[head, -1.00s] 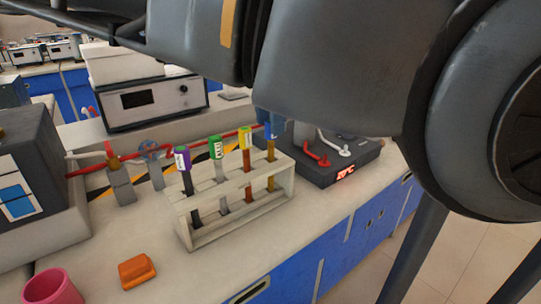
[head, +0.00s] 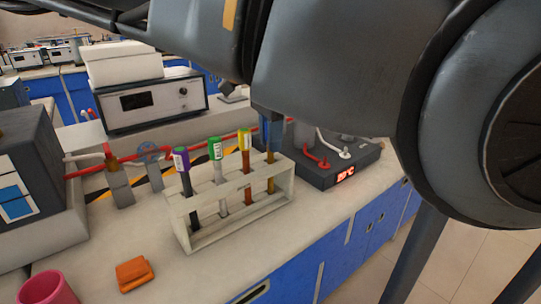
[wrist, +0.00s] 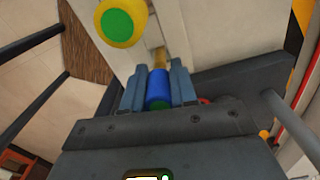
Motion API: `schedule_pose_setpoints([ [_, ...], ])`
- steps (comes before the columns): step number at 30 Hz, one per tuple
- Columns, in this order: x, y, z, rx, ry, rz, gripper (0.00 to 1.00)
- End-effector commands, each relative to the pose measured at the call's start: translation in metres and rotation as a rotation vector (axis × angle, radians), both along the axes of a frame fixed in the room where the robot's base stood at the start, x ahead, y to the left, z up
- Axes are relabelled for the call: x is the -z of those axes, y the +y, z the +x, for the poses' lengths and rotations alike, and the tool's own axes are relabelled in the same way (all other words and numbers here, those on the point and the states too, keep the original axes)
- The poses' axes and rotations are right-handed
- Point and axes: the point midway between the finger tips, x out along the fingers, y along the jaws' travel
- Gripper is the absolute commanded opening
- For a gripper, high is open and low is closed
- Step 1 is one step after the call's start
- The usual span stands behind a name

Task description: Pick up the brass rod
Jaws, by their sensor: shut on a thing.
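The brass rod (head: 270,178) stands upright in the right end of the white rack (head: 236,213), its lower part within the frame. My gripper (head: 270,135) comes down from above and is shut on the rod's blue cap. In the wrist view the blue cap (wrist: 158,88) sits between the two fingers (wrist: 158,72), and a short piece of brass rod (wrist: 161,57) shows beyond it. In the head view the fingers hide most of the cap.
Beside it in the rack stand a yellow-capped copper-coloured rod (head: 247,172), a green-capped grey rod (head: 221,181) and a purple-capped dark rod (head: 188,190). A black hotplate (head: 340,170) is close on the right. An orange block (head: 134,273) and a pink cup (head: 48,290) are front left.

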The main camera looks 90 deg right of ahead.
Motion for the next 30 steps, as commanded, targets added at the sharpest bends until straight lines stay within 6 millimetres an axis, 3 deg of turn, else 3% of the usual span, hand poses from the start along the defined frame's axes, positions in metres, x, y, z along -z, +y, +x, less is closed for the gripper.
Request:
schedule_pose_setpoints([
  [6, 0.0, 0.0, 0.0, 0.0, 0.0, 0.0, 0.0],
  [19, -0.005, 0.0, 0.0, -0.001, 0.0, -0.001, 0.0],
  [23, -0.016, -0.001, 0.0, -0.001, 0.001, -0.003, 0.0],
  [30, -0.054, -0.001, 0.0, -0.001, 0.0, -0.004, 0.0],
])
